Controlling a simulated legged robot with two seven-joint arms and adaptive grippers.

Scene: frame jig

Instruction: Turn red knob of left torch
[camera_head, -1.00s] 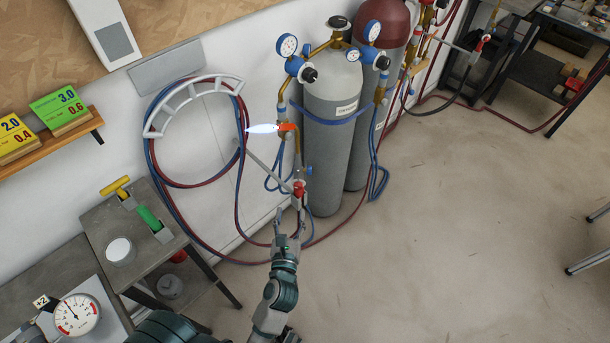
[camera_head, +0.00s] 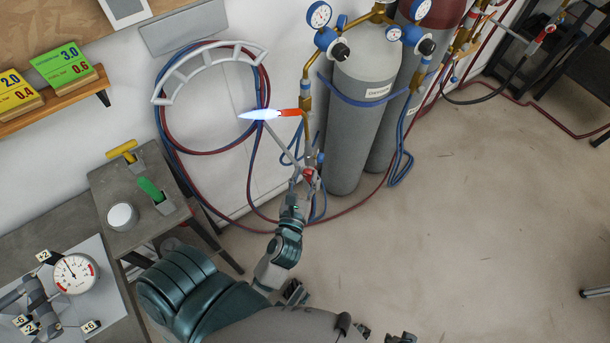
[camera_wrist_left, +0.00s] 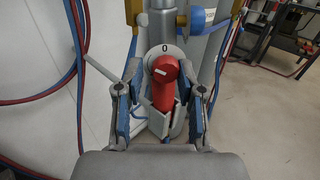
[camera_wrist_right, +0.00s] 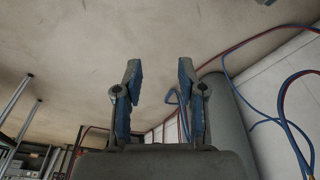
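The left torch (camera_head: 306,130) stands by the wall with a blue-white flame (camera_head: 258,115) at its orange-red tip. Its red knob (camera_head: 309,177) sits low on it, beside my left gripper (camera_head: 299,188). In the left wrist view the red knob (camera_wrist_left: 163,85) has a white mark on its face and a dial plate reading 0 behind it. My left gripper (camera_wrist_left: 160,78) is open, with one finger on each side of the knob and small gaps visible. My right gripper (camera_wrist_right: 160,75) is open and empty, with bare floor behind it.
Grey gas cylinders (camera_head: 360,130) with gauges stand right of the torch. Red and blue hoses (camera_head: 165,120) hang on a wall rack (camera_head: 212,62). A small table (camera_head: 125,185) with yellow and green handles is at left.

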